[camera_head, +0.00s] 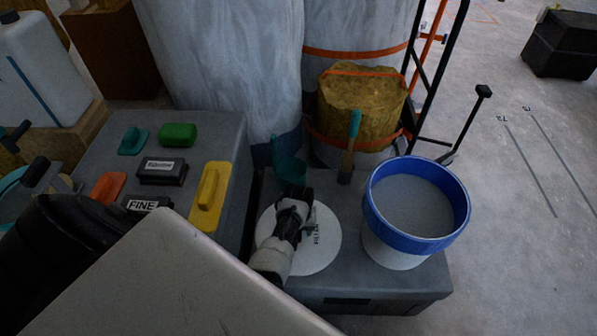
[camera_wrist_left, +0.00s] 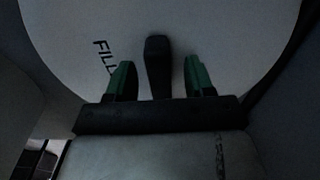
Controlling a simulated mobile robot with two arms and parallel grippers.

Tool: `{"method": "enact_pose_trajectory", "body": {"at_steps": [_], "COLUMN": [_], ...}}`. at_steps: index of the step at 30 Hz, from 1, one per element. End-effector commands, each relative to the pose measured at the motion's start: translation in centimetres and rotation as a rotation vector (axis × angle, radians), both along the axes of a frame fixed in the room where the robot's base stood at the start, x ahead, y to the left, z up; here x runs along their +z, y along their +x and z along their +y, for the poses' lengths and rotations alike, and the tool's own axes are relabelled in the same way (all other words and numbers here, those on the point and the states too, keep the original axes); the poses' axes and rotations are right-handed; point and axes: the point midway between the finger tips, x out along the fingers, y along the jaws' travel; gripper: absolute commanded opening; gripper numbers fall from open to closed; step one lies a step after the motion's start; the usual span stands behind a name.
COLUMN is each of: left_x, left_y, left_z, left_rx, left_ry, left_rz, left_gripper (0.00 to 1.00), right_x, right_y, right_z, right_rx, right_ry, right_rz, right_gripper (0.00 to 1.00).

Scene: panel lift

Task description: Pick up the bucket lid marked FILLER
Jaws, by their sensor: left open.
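The bucket lid (camera_head: 327,252) is a white disc with dark lettering, lying on the grey case top left of the bucket. In the left wrist view the lid (camera_wrist_left: 230,45) fills most of the picture, with "FILL" readable and the rest of the word hidden. A dark upright handle (camera_wrist_left: 158,62) stands on it. My left gripper (camera_head: 304,219) is over the lid. Its green fingers (camera_wrist_left: 160,82) are open, one on each side of the handle, with gaps on both sides. My right gripper is not in view.
A blue-rimmed bucket (camera_head: 376,212) of grey material stands close right of the lid. The left case (camera_head: 215,140) carries sanding blocks and a yellow float (camera_head: 209,195). Floor at right is mostly clear.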

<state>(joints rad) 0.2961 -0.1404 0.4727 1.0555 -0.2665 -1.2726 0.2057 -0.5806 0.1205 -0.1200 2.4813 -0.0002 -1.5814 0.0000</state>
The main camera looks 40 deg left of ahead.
Motion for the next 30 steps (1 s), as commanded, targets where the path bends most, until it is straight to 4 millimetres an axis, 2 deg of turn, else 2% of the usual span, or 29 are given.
{"method": "enact_pose_trajectory", "body": {"at_steps": [2, 12, 13, 23, 26, 30], "left_x": [0.1, 0.1, 0.1, 0.5, 1.4, 3.5], "left_y": [0.0, 0.0, 0.0, 0.0, 0.0, 0.0], "left_z": [0.0, 0.0, 0.0, 0.0, 0.0, 0.0], "left_rx": [0.0, 0.0, 0.0, 0.0, 0.0, 0.0], "left_ry": [0.0, 0.001, 0.001, 0.001, 0.0, 0.001], "left_rz": [0.0, 0.001, 0.001, -0.001, 0.0, -0.001], "left_gripper": [0.53, 0.03, 0.0, 0.0, 0.0, 0.0], "right_x": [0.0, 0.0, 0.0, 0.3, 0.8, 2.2], "right_y": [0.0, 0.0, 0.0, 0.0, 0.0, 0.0], "right_z": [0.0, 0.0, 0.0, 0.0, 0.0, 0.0], "right_rx": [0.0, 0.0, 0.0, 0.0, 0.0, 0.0], "right_ry": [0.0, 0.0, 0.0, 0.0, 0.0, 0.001], "right_rz": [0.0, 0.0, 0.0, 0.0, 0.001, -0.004], "right_gripper": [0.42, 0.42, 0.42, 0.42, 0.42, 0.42]}}
